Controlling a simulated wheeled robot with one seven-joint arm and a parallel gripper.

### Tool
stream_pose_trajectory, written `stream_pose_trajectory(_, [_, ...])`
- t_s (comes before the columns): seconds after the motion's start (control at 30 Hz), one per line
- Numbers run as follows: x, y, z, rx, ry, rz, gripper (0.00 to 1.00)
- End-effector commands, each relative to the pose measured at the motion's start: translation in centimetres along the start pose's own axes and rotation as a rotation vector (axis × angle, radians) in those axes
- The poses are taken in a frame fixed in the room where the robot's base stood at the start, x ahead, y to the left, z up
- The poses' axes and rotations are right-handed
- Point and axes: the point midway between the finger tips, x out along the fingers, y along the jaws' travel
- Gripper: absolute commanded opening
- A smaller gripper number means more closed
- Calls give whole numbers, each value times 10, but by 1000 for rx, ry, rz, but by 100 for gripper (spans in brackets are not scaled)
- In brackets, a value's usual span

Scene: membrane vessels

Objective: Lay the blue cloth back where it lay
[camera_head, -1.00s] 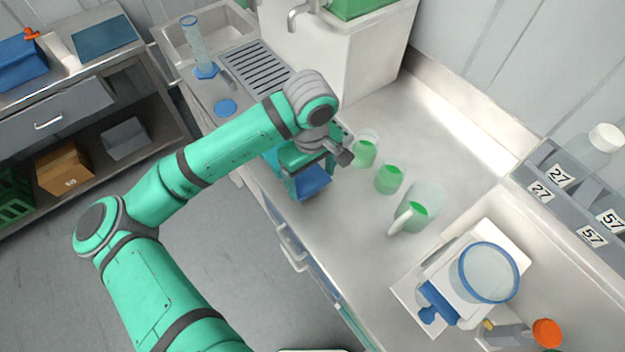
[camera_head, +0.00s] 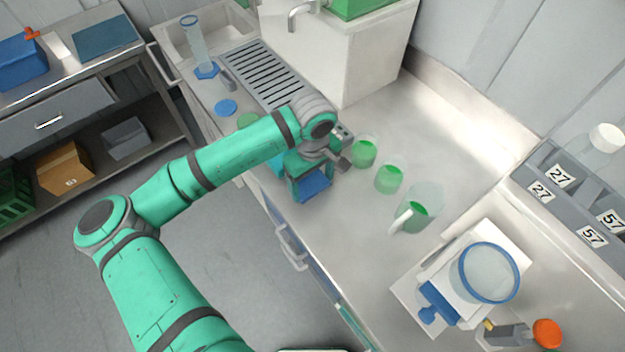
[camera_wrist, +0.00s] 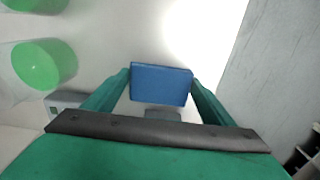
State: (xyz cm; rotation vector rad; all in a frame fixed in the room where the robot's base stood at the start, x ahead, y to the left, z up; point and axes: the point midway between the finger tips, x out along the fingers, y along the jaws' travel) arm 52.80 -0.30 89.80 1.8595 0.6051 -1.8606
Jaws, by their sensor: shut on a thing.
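The blue cloth (camera_head: 314,187) is a small, flat, folded-looking blue piece between my gripper's fingers. It also shows in the wrist view (camera_wrist: 161,84) as a blue rectangle gripped at its left and right sides. My gripper (camera_head: 307,182) is shut on it over the front part of the pale counter (camera_head: 330,230), near the front edge. The head view does not clearly tell whether the cloth touches the counter. The counter beneath it is partly hidden by my gripper.
Several clear vessels with green contents, including a beaker (camera_head: 364,153), another beaker (camera_head: 389,179) and a jug (camera_head: 418,209), stand to the right. A balance with a blue-rimmed dish (camera_head: 484,273) is farther right. A drain grating (camera_head: 266,76) lies behind. Bare counter lies between gripper and balance.

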Motion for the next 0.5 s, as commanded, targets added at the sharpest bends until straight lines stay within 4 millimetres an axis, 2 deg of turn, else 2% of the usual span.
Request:
stream_pose_trajectory(0.07, [2,0,0,0,-1,0,53])
stream_pose_trajectory(0.1, [2,0,0,0,0,0,87])
stream_pose_trajectory(0.13, [2,0,0,0,0,0,94])
stream_pose_trajectory(0.5, [0,0,0,0,1,0,96])
